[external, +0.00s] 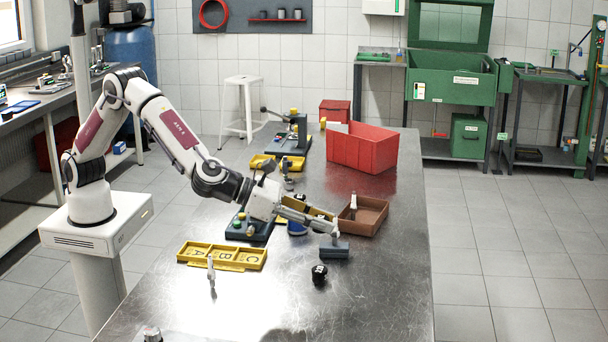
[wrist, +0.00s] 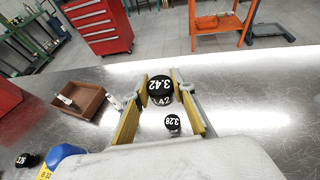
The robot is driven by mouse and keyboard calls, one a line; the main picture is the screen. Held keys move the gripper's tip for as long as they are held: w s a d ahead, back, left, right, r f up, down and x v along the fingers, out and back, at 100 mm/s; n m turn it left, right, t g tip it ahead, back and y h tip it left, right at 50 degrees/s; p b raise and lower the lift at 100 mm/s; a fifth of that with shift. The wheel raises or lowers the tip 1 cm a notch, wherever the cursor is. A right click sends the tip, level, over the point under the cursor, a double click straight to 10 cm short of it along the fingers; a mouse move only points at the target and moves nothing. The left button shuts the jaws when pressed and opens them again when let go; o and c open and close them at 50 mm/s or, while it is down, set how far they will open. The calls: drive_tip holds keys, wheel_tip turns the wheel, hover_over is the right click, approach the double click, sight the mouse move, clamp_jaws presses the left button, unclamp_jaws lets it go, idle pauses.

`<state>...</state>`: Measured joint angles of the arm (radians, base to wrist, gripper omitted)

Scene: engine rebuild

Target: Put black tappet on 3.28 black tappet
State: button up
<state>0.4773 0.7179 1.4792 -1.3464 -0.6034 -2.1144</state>
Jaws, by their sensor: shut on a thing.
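My gripper (wrist: 161,84) is shut on a black tappet marked 3.42 (wrist: 160,88), held between the far ends of its yellow-lined fingers. A smaller-looking black tappet marked 3.28 (wrist: 172,123) sits on the table, seen between the fingers and apart from the held one. It appears to be the black piece below the gripper in the external view (external: 319,275).
A brown tray (external: 375,222) stands behind the gripper. A yellow lettered tray (external: 221,257) and a pale upright part (external: 211,270) are at left. Another black tappet (wrist: 27,160) lies beside a blue piece (wrist: 62,154). The table's right side is clear.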

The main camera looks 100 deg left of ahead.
drive_tip(key=shift+f, duration=0.15)
hover_over(320, 269)
drive_tip(key=shift+f, duration=3.05)
drive_tip(key=shift+f, duration=0.1)
drive_tip(key=shift+f, duration=1.75)
drive_tip(key=shift+f, duration=0.1)
drive_tip(key=o, duration=1.1)
drive_tip(key=shift+s, duration=0.1)
